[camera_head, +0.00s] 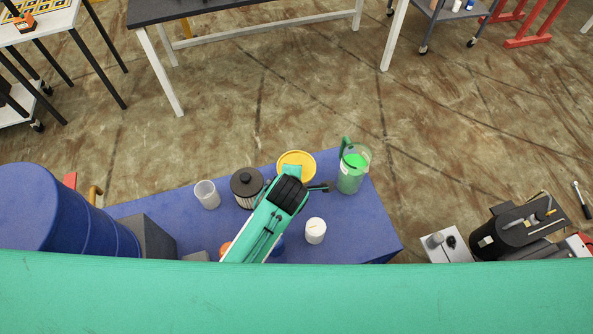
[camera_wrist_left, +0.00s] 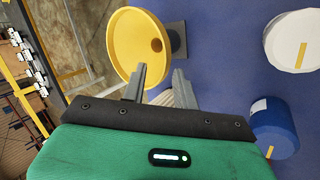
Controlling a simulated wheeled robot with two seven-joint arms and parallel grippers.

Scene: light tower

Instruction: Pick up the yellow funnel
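The yellow funnel (camera_head: 297,160) is at the far edge of the blue table (camera_head: 365,222) in the head view. Its wide round mouth and inner hole show in the left wrist view (camera_wrist_left: 131,40). A dark square piece (camera_wrist_left: 178,38) sits beside and partly behind it. My left gripper (camera_wrist_left: 160,76) is open, with nothing held. In the wrist view its fingertips are just below the funnel, one overlapping its lower rim; I cannot tell if they touch. In the head view my left arm hides part of the funnel's lower side. My right gripper is in neither view.
A black-lidded canister (camera_head: 247,184) and a clear cup (camera_head: 207,194) stand left of the funnel. A green jug (camera_head: 352,169) stands to the right. A white jar (camera_head: 316,231) and a blue container (camera_wrist_left: 274,127) are nearer me. Open floor lies beyond the table.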

